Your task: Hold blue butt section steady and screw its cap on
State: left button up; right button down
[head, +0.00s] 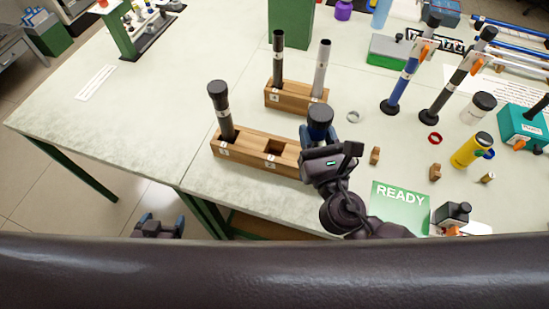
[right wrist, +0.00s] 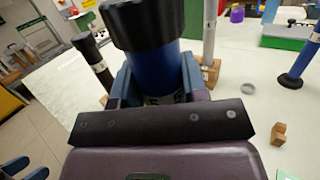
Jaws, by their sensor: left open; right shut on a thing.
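The blue butt section (right wrist: 160,72) stands upright in the jaws of my right gripper (head: 319,140), which is shut on it. A wide black cap (head: 319,113) sits on its top end; it also shows in the right wrist view (right wrist: 143,22). I cannot tell how tight the cap is. The section's lower end is hidden behind my gripper, at the right end of the front wooden rack (head: 245,155). My left gripper (head: 160,222) is open and empty, low at the bottom left, off the table's front edge and away from the section.
A dark capped section (head: 222,110) stands in the front rack's left hole; the middle hole is empty. A back rack (head: 290,98) holds two tubes. Blue and black rods stand at right. A green READY card (head: 400,205) lies nearby. The table's left part is mostly clear.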

pick_arm(q)
jog(key=shift+w+f+b, duration=0.1)
jog(key=shift+w+b, duration=0.3)
jog(key=shift+b, duration=0.15)
pick_arm(e)
jog(key=s+a+n+g+y, duration=0.1)
jog(key=s+a+y, duration=0.1)
jog(key=s+a, duration=0.2)
jog(key=s+a+r+n+y, duration=0.1)
jog(key=s+a, duration=0.3)
jog(key=a, duration=0.6)
jog(key=shift+n+g+y, duration=0.4)
jog(key=shift+n+y, duration=0.1)
jog(key=shift+y, duration=0.4)
pick_arm(q)
jog(key=shift+w, duration=0.15)
pick_arm(e)
jog(key=w+d+f, duration=0.1)
jog(key=w+d, duration=0.1)
jog(key=w, duration=0.6)
jog(key=w+d+f, duration=0.2)
jog(key=w+d, duration=0.1)
jog(key=w, duration=0.6)
jog(key=shift+d+f, duration=0.25)
jog(key=shift+d, duration=0.1)
